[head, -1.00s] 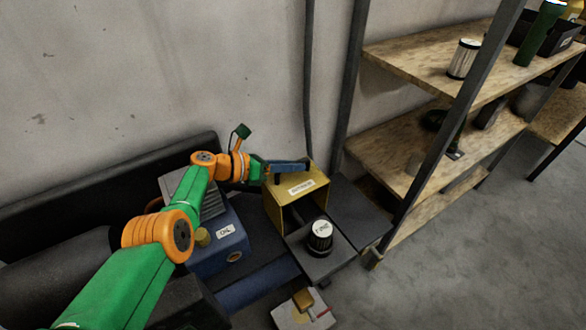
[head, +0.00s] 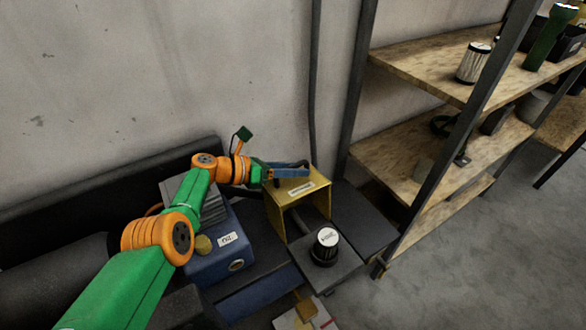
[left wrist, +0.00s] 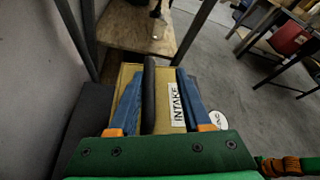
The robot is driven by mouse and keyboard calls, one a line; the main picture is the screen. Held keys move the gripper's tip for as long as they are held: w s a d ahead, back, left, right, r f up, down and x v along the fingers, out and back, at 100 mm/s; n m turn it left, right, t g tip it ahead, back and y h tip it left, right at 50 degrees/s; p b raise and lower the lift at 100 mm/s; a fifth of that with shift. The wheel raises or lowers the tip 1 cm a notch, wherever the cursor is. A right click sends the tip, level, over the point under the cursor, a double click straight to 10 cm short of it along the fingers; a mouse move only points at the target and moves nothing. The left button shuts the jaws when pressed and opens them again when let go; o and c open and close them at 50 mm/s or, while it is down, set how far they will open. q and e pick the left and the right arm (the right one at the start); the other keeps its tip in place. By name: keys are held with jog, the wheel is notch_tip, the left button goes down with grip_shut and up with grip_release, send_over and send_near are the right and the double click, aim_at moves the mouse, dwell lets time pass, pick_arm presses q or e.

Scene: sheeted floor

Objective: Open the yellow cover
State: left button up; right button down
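The yellow cover (head: 276,211) is a box-like hood with an open front and a white label on top. In the left wrist view its yellow top (left wrist: 158,118) shows, with the label reading INTAKE. A dark bar handle (left wrist: 149,95) runs along that top. My left gripper (head: 300,172) is over the top of the cover. In the left wrist view its blue fingers (left wrist: 160,85) stand on either side of the handle, with visible gaps, so it looks open around it. Contact cannot be told. My right gripper is not in view.
A black filter with a white top (head: 326,244) stands in front of the cover. A blue box (head: 212,262) with a yellow cap is at left. A wooden shelf rack (head: 420,70) with a dark post is at right. Floor (head: 480,270) at lower right is clear.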

aim_at(268, 189)
pick_arm(q)
jog(key=shift+r, duration=0.1)
jog(key=a+r+p, duration=0.1)
jog(key=p, duration=0.1)
jog(key=s+a+p, duration=0.1)
jog(key=shift+r+p, duration=0.4)
jog(key=v, duration=0.1)
jog(key=p+v, duration=0.2)
jog(key=v, duration=0.1)
jog(key=shift+s+a+f, duration=0.1)
jog(key=shift+a+f, duration=0.15)
jog(key=shift+f, duration=0.1)
jog(key=shift+s+a+f, duration=0.1)
jog(key=shift+a, duration=0.05)
